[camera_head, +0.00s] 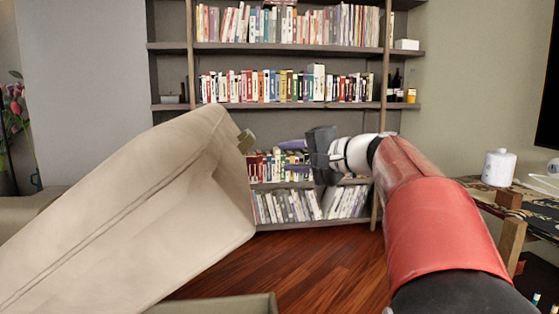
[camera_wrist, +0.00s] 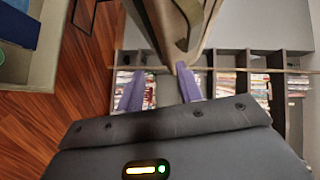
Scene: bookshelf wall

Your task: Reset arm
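My gripper (camera_head: 290,156) reaches out ahead of me at mid-height, in front of the lower part of the bookshelf (camera_head: 295,48). Its two purple fingers are apart. In the wrist view my gripper (camera_wrist: 160,70) also shows open, with nothing visible between its fingers. My arm stretches from the lower right of the head view toward the shelf.
A large beige object (camera_head: 140,215), perhaps upholstered, fills the left of the head view close to my gripper; whether they touch is unclear. A table (camera_head: 530,208) with a white jar (camera_head: 499,168) stands right. Some wooden floor (camera_head: 330,265) is bare.

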